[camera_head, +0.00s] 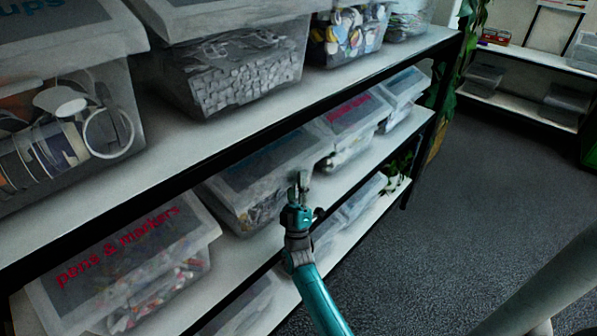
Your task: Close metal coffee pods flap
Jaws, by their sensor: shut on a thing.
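A clear bin (238,213) with small greyish, metallic-looking contents stands on the middle shelf. Its flap (262,162) is a grey translucent lid with faint blue lettering that I cannot read; it lies roughly level over the bin. My gripper (299,180) is at the front right edge of this flap, in front of the shelf, with its fingers shut on the flap's edge. The arm covers part of the bin's right front corner. The exact contact at the fingertips is too small to see clearly.
A "pens & markers" bin (125,265) stands to the left on the same shelf, and a bin with red lettering (352,125) to the right. The upper shelf edge (235,150) runs close above. More bins sit below. Open carpet (480,190) lies to the right.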

